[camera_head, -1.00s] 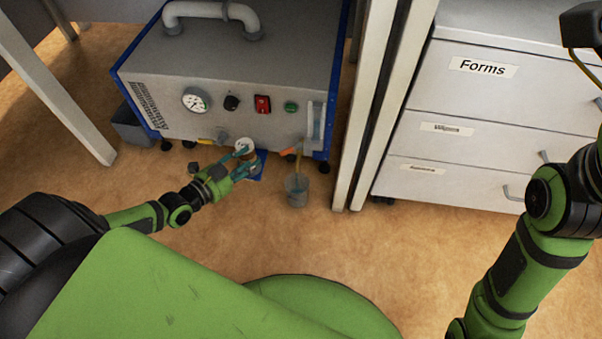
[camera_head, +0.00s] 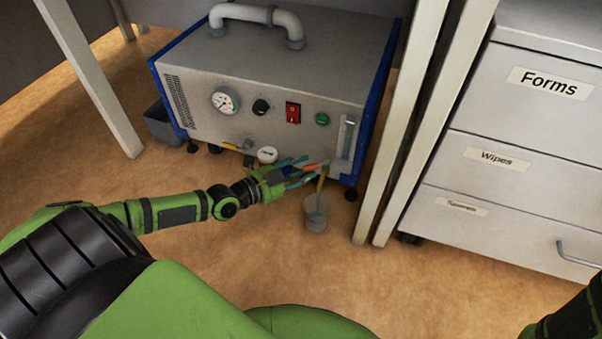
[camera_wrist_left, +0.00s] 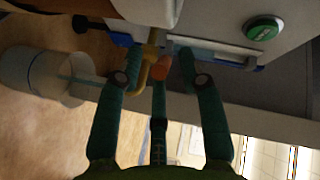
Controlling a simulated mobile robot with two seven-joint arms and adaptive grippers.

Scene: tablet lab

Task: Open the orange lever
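The orange lever (camera_head: 313,166) sits low on the front right of the grey machine (camera_head: 270,80). In the left wrist view the orange lever (camera_wrist_left: 159,69) shows between the spread fingers, beside a brass-coloured bent pipe (camera_wrist_left: 142,77). My left gripper (camera_head: 305,171) is at the lever in the head view, and its teal fingers also show in the left wrist view (camera_wrist_left: 160,85). It is open, with fingers on both sides of the lever; whether any finger touches it I cannot tell. My right gripper is out of view.
A small grey cup (camera_head: 317,214) stands on the floor below the pipe. A white round cap (camera_head: 267,154) and a yellow lever (camera_head: 231,146) are left of the gripper. Table legs (camera_head: 400,130) and a drawer cabinet (camera_head: 500,165) stand to the right.

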